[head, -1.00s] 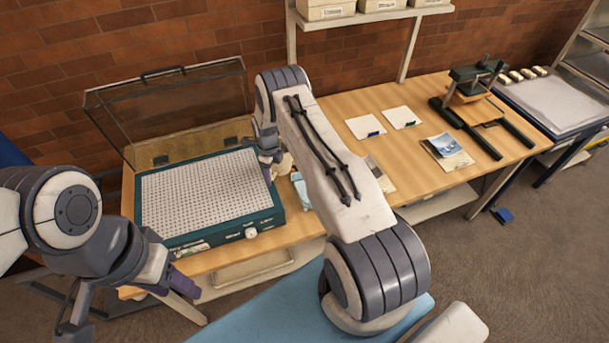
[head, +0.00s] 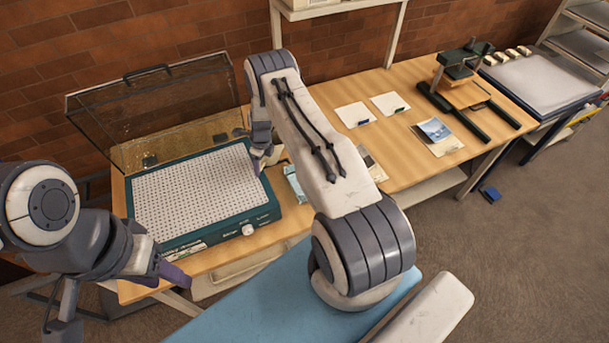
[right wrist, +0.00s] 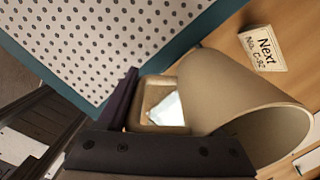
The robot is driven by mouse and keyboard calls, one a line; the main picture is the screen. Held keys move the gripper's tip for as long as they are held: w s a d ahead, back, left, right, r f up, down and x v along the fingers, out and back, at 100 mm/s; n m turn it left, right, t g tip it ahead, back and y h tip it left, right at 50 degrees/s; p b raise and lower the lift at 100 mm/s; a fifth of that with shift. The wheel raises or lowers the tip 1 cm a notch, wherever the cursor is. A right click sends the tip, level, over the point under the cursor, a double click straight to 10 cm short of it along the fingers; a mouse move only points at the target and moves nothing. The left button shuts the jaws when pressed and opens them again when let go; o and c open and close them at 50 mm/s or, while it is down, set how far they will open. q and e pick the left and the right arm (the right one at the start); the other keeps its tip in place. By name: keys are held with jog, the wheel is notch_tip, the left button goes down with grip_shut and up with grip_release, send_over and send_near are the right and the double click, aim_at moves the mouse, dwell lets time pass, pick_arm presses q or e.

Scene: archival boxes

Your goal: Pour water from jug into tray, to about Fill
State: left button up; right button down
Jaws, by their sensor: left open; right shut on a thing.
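The tray (head: 187,245) is a teal, box-like unit with a dotted white perforated top, on the left of the wooden bench; its clear lid (head: 150,100) stands open behind. My right gripper (head: 262,158) is at the tray's right edge, shut on the jug, which is mostly hidden in the head view. In the right wrist view the beige jug (right wrist: 225,95) lies tilted beside the tray's teal edge (right wrist: 190,55), its round mouth toward the lower right. My left gripper (head: 165,270) is open and empty in front of the tray.
A printed card (right wrist: 262,48) lies on the bench near the jug. White cards (head: 355,114), a booklet (head: 437,135) and a dark press-like stand (head: 460,75) sit further right. A light-blue surface (head: 240,305) lies in front. Bench between cards and booklet is clear.

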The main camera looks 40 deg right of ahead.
jog(key=shift+s+d+f+t, duration=0.1)
jog(key=shift+d+f+t, duration=0.1)
jog(key=shift+t, duration=0.2)
jog(key=shift+r+y, duration=0.2)
jog(key=shift+y, duration=0.2)
jog(key=b, duration=0.2)
jog(key=f+t+b, duration=0.1)
jog(key=b, duration=0.1)
jog(key=shift+s+d+f+b, duration=0.1)
jog(key=shift+f+b, duration=0.15)
jog(key=shift+b, duration=0.1)
jog(key=t+y+b, duration=0.1)
jog(key=b, duration=0.7)
jog(key=t+y+b, duration=0.1)
jog(key=t+b, duration=0.1)
jog(key=b, duration=0.7)
jog(key=s+t+y+b, duration=0.1)
jog(key=t+b, duration=0.1)
jog(key=b, duration=0.7)
jog(key=shift+s+d+r, duration=0.1)
jog(key=shift+d+r, duration=0.2)
jog(key=shift+d, duration=0.05)
